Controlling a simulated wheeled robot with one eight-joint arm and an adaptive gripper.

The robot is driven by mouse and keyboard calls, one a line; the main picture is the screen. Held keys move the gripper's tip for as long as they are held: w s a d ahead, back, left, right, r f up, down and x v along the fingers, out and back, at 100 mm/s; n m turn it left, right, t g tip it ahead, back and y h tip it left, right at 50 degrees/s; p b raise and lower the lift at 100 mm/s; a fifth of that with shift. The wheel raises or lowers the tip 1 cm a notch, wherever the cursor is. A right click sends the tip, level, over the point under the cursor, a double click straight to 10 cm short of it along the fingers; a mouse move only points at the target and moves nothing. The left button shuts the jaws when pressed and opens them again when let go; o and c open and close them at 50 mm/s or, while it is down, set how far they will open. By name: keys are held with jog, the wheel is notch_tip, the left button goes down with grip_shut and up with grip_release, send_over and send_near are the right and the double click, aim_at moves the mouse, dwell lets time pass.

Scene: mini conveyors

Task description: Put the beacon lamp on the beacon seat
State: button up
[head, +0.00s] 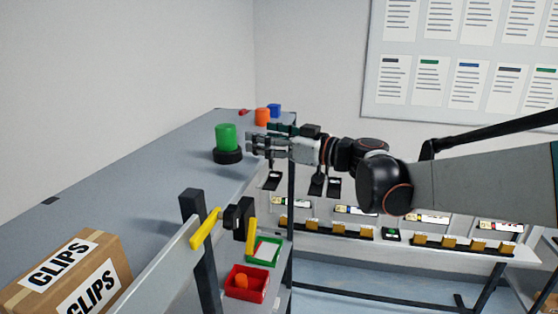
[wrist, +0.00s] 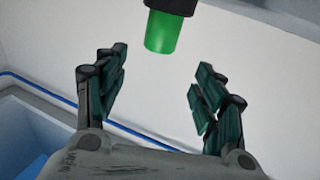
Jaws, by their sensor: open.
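The beacon lamp (head: 225,137) is a green cylinder standing upright on a wider black round base (head: 228,156) on the grey worktop. I cannot tell whether this black piece is part of the lamp or a seat under it. My gripper (head: 252,142) is open and empty, just right of the lamp. In the wrist view the green lamp (wrist: 161,32) lies beyond the open fingertips (wrist: 160,62), roughly centred between them, with its black part at the top edge. I cannot pick out a separate beacon seat.
Orange (head: 262,116) and blue (head: 274,110) pieces stand behind the lamp. A CLIPS carton (head: 66,275) is at the front left. Yellow levers (head: 206,228), a red bin (head: 245,283) and a green bin (head: 263,250) are below my gripper.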

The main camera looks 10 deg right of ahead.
jog(key=s+f+m+g+h, duration=0.2)
jog(key=s+f+h, duration=0.1)
jog(key=s+f, duration=0.3)
jog(key=s+f+m+g+h, duration=0.15)
jog(key=s+f, duration=0.25)
jog(key=s, duration=0.4)
jog(key=s+d+f+m+h, duration=0.3)
jog(key=s+d+f+h, duration=0.1)
jog(key=s, duration=0.4)
jog(key=s+d+f+m+h, duration=0.3)
jog(key=s+d+f+h, duration=0.2)
jog(key=s+d+f, duration=0.2)
jog(key=shift+s+d+f+g, duration=0.25)
jog(key=shift+s+d+g, duration=0.15)
jog(key=shift+d, duration=0.65)
jog(key=shift+w+m, duration=0.1)
jog(key=shift+m, duration=0.15)
